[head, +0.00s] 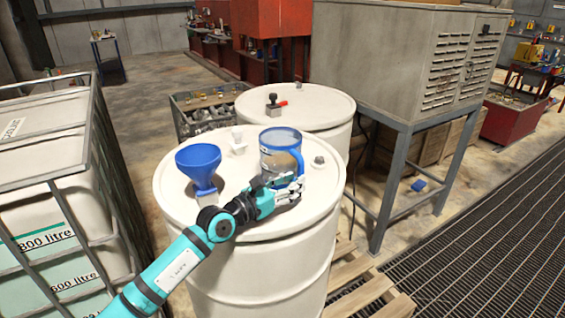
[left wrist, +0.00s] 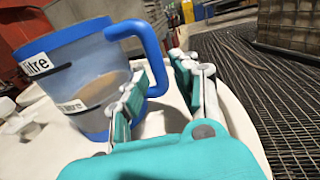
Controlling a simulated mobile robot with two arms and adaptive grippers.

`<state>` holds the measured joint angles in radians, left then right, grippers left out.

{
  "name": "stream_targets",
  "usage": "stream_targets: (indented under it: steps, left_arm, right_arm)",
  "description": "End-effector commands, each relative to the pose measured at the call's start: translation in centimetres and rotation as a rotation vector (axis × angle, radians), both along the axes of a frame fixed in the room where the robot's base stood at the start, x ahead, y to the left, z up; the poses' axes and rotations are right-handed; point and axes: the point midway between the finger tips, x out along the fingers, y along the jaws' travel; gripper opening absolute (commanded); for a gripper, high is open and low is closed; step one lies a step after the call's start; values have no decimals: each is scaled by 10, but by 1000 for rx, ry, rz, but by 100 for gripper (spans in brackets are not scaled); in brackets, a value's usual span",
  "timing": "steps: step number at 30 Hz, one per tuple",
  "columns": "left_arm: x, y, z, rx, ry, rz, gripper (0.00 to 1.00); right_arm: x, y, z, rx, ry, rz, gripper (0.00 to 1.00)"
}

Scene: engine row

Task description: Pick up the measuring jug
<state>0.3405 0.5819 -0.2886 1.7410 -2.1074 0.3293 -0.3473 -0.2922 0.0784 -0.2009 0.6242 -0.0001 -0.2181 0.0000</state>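The measuring jug (head: 281,141) is clear with a blue rim, base and handle. It stands upright on top of the near white drum (head: 290,262). The left wrist view shows the jug (left wrist: 85,65) close up, with "litre" labels and some brownish content low inside. My left gripper (head: 291,187) is at the handle side of the jug. In the left wrist view its fingers (left wrist: 160,66) are apart, one on each side of the blue handle (left wrist: 148,42), with a gap visible. The jug's far side is hidden. My right gripper is not in view.
A blue funnel (head: 198,158) stands left of the jug on the same drum, with a white fitting (head: 238,142) behind and a grey bung (head: 319,162) to the right. A second drum (head: 325,110) is behind. A caged tank (head: 45,190) stands left, a metal cabinet (head: 395,55) right.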

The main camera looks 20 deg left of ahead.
Motion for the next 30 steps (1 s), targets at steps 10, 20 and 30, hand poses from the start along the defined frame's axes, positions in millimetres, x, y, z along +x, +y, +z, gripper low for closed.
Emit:
stream_targets:
  steps: [10,20,30]
  left_arm:
    - [32,-15,-1,-2,0,0,28]
    - [32,-14,-1,-1,0,0,8]
    - [32,-14,-1,-1,0,0,0]
  right_arm:
    - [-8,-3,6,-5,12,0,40]
    - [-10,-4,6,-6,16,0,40]
    - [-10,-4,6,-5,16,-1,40]
